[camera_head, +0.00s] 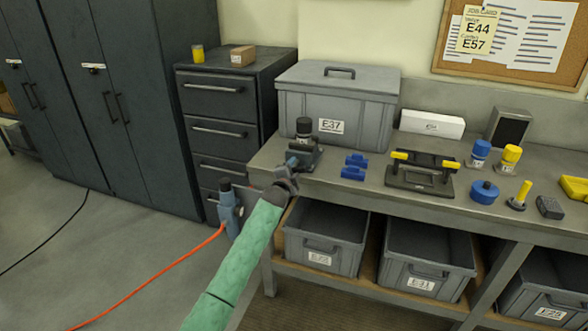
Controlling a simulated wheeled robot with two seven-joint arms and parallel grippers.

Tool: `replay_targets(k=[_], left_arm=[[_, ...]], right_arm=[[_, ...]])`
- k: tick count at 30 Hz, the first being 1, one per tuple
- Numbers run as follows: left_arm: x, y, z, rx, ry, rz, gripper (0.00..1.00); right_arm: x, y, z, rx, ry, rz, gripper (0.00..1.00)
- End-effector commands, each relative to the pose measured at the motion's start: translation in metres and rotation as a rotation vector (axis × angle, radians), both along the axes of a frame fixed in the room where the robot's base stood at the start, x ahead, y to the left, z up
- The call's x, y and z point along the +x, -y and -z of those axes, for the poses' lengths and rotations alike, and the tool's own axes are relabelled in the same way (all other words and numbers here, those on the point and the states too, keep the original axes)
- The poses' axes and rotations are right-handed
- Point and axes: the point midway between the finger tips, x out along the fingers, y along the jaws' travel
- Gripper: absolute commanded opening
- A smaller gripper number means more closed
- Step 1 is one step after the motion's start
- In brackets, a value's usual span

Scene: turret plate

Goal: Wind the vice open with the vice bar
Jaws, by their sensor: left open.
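A dark vice-like fixture (303,157) stands at the left front corner of the workbench, with a black round piece (304,127) upright at its top. A small blue part (292,162) shows at its front left side. I cannot clearly tell which part is the vice bar. My left gripper (290,178), on the green-sleeved arm, is open just in front of and below the fixture, at the bench edge. Nothing shows held in it. Whether its fingers touch the fixture or surround the bar is too small to tell. My right gripper is not in view.
A blue tool (229,208) with an orange cable hangs at the bench's left end. A lidded grey bin (335,105) stands behind the fixture. Blue blocks (354,167) and a yellow-handled black fixture (420,172) lie to the right. Grey crates (325,241) fill the lower shelf.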

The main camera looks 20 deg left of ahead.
Motion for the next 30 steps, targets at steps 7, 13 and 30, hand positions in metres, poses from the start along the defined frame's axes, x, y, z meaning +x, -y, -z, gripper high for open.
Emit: replay_targets(k=[7,13,30], left_arm=[[-0.0003,-0.0001,0.0,0.0,0.0,0.0,0.1],[-0.0003,0.0002,0.0001,-0.002,0.0,0.0,0.0],[0.0,0.0,-0.001,-0.281,-0.008,0.0,0.0]], right_arm=[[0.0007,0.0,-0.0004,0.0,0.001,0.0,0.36],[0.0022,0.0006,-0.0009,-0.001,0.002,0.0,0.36],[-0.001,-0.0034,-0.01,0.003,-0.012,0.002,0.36]])
